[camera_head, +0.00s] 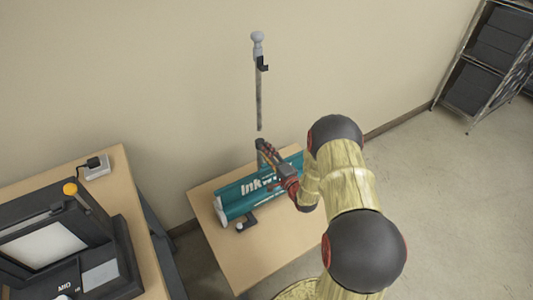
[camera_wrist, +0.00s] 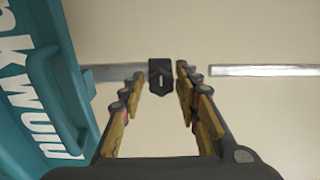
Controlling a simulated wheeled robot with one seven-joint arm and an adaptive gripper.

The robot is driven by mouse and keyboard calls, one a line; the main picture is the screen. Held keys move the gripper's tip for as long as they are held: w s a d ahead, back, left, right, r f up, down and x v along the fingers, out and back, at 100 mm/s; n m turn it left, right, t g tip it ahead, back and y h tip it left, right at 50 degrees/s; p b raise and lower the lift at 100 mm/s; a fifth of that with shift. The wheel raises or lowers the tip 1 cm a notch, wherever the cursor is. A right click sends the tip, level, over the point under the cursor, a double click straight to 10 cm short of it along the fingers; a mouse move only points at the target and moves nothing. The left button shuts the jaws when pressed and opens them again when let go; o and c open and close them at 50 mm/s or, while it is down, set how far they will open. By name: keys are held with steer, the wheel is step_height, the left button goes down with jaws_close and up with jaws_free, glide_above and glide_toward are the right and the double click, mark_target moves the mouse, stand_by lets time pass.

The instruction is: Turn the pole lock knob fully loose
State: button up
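A pole runs up against the wall in the head view, with a grey upper length (camera_head: 258,98), a black hook clip (camera_head: 262,63) and a pale rounded top (camera_head: 257,43). A black lock knob (camera_wrist: 161,77) with a light slot in its face shows in the wrist view, on the line of the pole. My gripper (camera_wrist: 160,76) is open, with one finger either side of the knob; a small gap shows at the left finger. In the head view my gripper (camera_head: 264,152) is at the lower pole and hides the knob there.
A teal box (camera_head: 238,198) with white lettering lies on a wooden table (camera_head: 270,238), close beside my gripper; it fills the left of the wrist view (camera_wrist: 45,95). A black machine (camera_head: 70,245) stands on another table at left. Metal shelving (camera_head: 487,62) is far right, beyond open floor.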

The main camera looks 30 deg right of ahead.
steer(key=shift+o, duration=0.7)
steer(key=s, duration=1.2)
steer(key=shift+d, duration=0.25)
